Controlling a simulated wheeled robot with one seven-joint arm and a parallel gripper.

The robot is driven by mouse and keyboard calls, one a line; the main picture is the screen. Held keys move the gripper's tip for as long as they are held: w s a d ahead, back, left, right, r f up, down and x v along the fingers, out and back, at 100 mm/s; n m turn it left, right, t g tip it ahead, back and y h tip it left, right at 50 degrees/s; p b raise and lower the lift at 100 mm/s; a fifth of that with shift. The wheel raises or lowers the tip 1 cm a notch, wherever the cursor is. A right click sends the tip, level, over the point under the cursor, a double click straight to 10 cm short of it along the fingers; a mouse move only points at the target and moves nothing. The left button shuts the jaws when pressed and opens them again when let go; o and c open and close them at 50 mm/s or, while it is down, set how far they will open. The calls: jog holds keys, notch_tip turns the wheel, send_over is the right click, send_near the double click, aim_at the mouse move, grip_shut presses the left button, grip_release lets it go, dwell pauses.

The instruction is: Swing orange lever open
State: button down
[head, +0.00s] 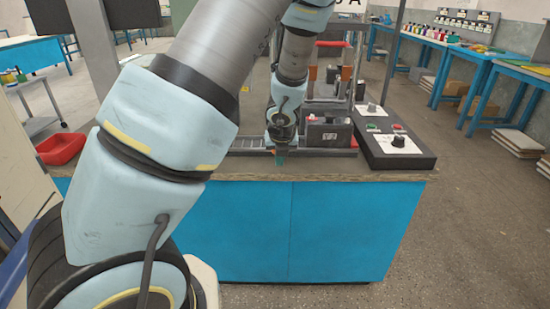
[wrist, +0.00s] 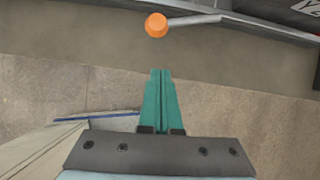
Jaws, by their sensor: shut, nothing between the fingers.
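The orange lever shows in the wrist view as a round orange knob (wrist: 156,25) on the end of a thin grey arm (wrist: 195,20) that runs to the right. My gripper (wrist: 161,72) has teal fingers pressed together, with nothing between them. Its fingertips are just below the knob in the wrist view, and a gap shows between them. In the head view my gripper (head: 280,157) is at the front edge of the bench, left of a black battery (head: 328,133). I cannot make out the orange knob in the head view.
The blue-fronted bench (head: 320,230) carries a black control box (head: 395,150) with knobs and buttons on the right. Upright orange parts (head: 312,73) stand behind the battery. A red tray (head: 61,149) is at the left. In the wrist view, a dark rail (wrist: 270,30) lies beyond the fingers.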

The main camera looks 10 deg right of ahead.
jog(key=p+v, duration=0.4)
jog(key=v, duration=0.6)
jog(key=shift+s+a+p, duration=0.2)
jog(key=shift+p, duration=0.15)
